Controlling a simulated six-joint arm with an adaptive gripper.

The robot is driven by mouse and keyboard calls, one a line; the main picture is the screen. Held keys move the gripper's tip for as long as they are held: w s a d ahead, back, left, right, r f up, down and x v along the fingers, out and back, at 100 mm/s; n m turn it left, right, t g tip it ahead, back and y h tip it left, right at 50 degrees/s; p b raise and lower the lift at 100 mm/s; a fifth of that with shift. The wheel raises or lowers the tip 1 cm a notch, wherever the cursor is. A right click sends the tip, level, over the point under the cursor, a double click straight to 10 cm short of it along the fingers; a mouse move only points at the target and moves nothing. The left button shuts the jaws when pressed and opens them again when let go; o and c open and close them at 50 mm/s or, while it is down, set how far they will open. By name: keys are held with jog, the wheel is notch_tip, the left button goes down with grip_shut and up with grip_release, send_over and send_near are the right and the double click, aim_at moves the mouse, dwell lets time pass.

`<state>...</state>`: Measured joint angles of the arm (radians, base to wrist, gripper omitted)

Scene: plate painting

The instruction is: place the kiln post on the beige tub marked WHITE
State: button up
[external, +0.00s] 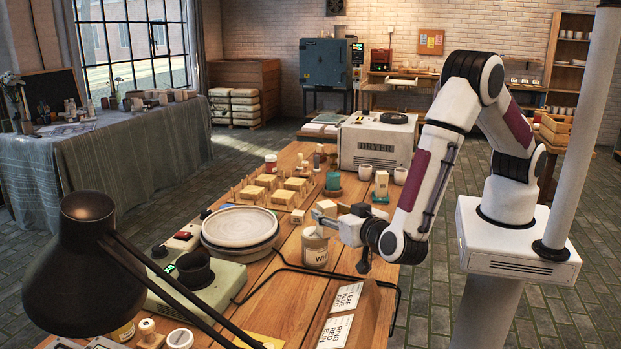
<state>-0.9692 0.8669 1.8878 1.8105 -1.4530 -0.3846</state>
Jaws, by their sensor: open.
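The beige tub marked WHITE (315,249) stands on the wooden table, left of my wrist, with its label facing the camera. My gripper (324,220) reaches left over the tub's upper right side, with its jaws open. A pale block (328,206), which may be the kiln post, shows right at the fingertips. I cannot tell whether it touches the tub, the fingers or only stands behind them. The fingers hide part of the tub's rim and the block's lower part.
A round plate (240,228) sits on a wheel left of the tub. Wooden pegged blocks (283,190) and a white dryer (376,141) stand behind. A label board (345,315) lies in front. A black lamp (88,240) fills the near left.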

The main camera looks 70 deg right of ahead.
jog(key=v, duration=1.1)
jog(key=shift+w, duration=0.1)
dwell(0.6)
jog(key=w+r+n+t+y, duration=0.1)
jog(key=w+r+t+y, duration=0.1)
jog(key=w+r+y, duration=0.85)
jog(key=w+d+r+n+y, duration=0.2)
jog(key=r, duration=0.4)
jog(key=w+d+r+n+y, duration=0.2)
jog(key=r, duration=0.4)
jog(key=s+d+f+n+g+h, duration=0.1)
jog(key=s+d+f+n+g, duration=0.1)
jog(key=s+d, duration=1)
jog(key=s+d+f+n+g+h, duration=0.2)
jog(key=s+d+f+g, duration=0.2)
jog(key=s+d, duration=0.9)
jog(key=s+g, duration=0.1)
jog(key=s, duration=0.5)
jog(key=shift+d+f+g, duration=0.25)
jog(key=shift+g, duration=0.05)
